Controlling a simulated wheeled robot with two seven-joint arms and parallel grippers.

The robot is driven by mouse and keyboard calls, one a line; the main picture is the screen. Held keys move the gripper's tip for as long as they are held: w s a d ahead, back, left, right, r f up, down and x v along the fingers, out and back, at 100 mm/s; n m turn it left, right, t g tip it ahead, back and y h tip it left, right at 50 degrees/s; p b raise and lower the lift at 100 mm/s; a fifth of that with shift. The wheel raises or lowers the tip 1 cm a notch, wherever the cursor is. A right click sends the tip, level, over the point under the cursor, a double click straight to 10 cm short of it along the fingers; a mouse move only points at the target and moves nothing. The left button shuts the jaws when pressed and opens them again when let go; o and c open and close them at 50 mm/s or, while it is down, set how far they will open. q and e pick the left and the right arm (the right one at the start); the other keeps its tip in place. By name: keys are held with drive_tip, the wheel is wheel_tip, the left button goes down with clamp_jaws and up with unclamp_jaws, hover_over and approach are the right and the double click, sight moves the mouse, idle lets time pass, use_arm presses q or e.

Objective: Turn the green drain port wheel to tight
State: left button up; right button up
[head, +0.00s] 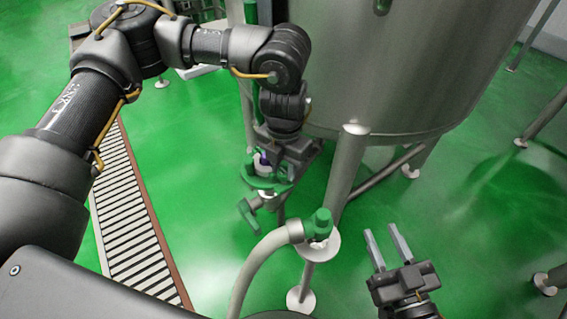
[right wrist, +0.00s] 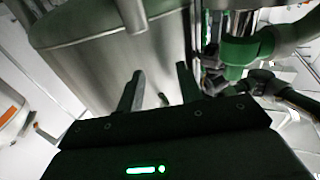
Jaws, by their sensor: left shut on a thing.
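The green drain port wheel (head: 262,184) sits on pipework below the steel tank in the head view. My left gripper (head: 275,165) reaches down onto it from above and is shut on it. The gripper and wrist hide part of the wheel, and its turn position cannot be read. My right gripper (head: 382,231) is open and empty, low and to the right of the wheel, apart from it. Its two fingers also show spread apart in the right wrist view (right wrist: 158,85).
A smaller green handle (head: 248,215) hangs just below the wheel. A pale hose with a green fitting (head: 318,224) stands between my grippers. The steel tank (head: 410,70) and its leg (head: 345,175) rise behind. A floor grate (head: 135,225) runs at left. Green floor at right is open.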

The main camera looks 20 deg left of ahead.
sight(284, 170)
use_arm(q)
drive_tip(key=shift+m, duration=0.6)
use_arm(e)
drive_tip(key=shift+w+d+f+g+h, duration=0.1)
drive_tip(key=shift+d+f+g+h, duration=0.3)
drive_tip(key=shift+f, duration=0.3)
use_arm(q)
drive_tip(key=o, duration=1)
drive_tip(key=shift+r, duration=0.3)
wheel_tip(284, 170, up, 10)
drive_tip(key=p, duration=0.2)
drive_tip(key=shift+r+p, duration=0.1)
drive_tip(key=shift+p, duration=0.25)
use_arm(e)
drive_tip(key=s+d+f+m+g+h, duration=0.1)
drive_tip(key=d+f+g+h, duration=0.3)
drive_tip(key=f, duration=0.3)
drive_tip(key=shift+s+d+f+m+g, duration=0.35)
drive_tip(key=shift+s+d+m+g, duration=0.05)
drive_tip(key=shift+d, duration=0.35)
